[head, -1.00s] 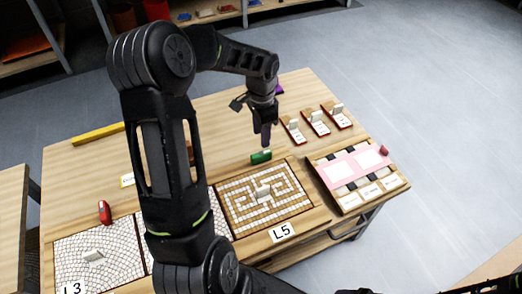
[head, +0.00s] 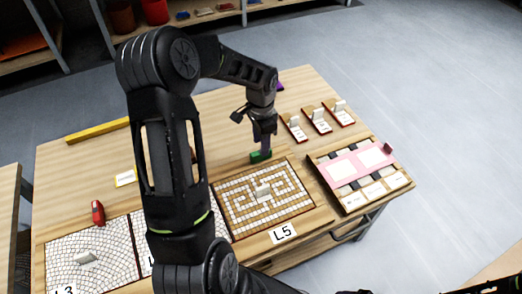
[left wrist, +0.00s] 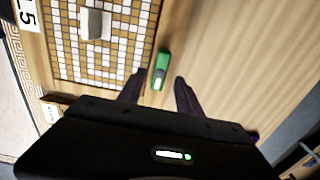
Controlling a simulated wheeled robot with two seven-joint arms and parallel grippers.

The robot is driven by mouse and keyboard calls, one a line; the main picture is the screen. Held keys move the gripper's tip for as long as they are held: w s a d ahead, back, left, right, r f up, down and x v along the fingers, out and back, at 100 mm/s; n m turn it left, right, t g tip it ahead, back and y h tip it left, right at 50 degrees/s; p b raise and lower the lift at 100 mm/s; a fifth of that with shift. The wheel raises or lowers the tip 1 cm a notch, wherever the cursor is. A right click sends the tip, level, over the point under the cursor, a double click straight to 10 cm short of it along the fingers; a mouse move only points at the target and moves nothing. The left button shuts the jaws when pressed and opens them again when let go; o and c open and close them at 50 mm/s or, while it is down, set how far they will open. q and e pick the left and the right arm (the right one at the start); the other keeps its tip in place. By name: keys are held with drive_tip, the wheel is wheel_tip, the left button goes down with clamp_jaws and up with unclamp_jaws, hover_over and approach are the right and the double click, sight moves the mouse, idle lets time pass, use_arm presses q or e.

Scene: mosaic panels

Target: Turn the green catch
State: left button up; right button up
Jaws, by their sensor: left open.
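The green catch (head: 257,157) lies on the wooden table at the back edge of the maze-patterned mosaic panel (head: 236,222) labelled L5. In the left wrist view the catch (left wrist: 161,70) is a short green bar with a pale end, beside the panel's border. My left gripper (head: 263,150) points down right at the catch and partly hides it in the head view. In the left wrist view its two dark fingers (left wrist: 159,92) are apart, with the catch's pale end between or just beyond the tips. I cannot tell whether they touch it. My right gripper is not seen.
A red catch (head: 98,212) lies by the left panel (head: 60,250). Three red-based card holders (head: 319,121) stand at the back right. A pink and white board (head: 340,172) lies at the right edge. A yellow bar (head: 98,131) lies at the back left.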

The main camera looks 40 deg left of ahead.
use_arm(q)
wheel_tip(320, 180, down, 4)
drive_tip(key=shift+f, duration=0.1)
drive_tip(key=shift+c, duration=0.5)
clamp_jaws()
